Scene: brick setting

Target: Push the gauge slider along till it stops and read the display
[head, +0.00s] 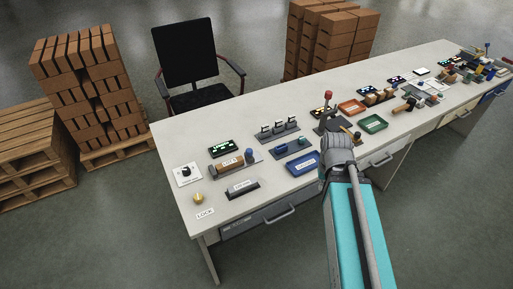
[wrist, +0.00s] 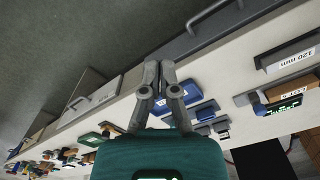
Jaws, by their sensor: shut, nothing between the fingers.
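A brown brick with a white label (head: 228,165) lies in a grey gauge on the near left part of the bench. The gauge's blue slider (head: 249,156) stands at the right end of the brick, and I cannot tell whether they touch. A dark display (head: 221,148) with green digits is behind the brick, too small to read. In the wrist view the slider (wrist: 258,106), brick (wrist: 283,94) and display (wrist: 286,106) are at the right. My gripper (wrist: 160,66) is shut and empty, apart from the gauge, near the bench's front edge.
A grey block labelled 120 mm (head: 243,188) stands in front of the gauge. A blue tray (head: 303,163), dark stands and a red-knobbed lever (head: 328,96) are to the right. A dial plate (head: 187,174) and yellow knob (head: 198,198) are left. Drawer handles jut from the front.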

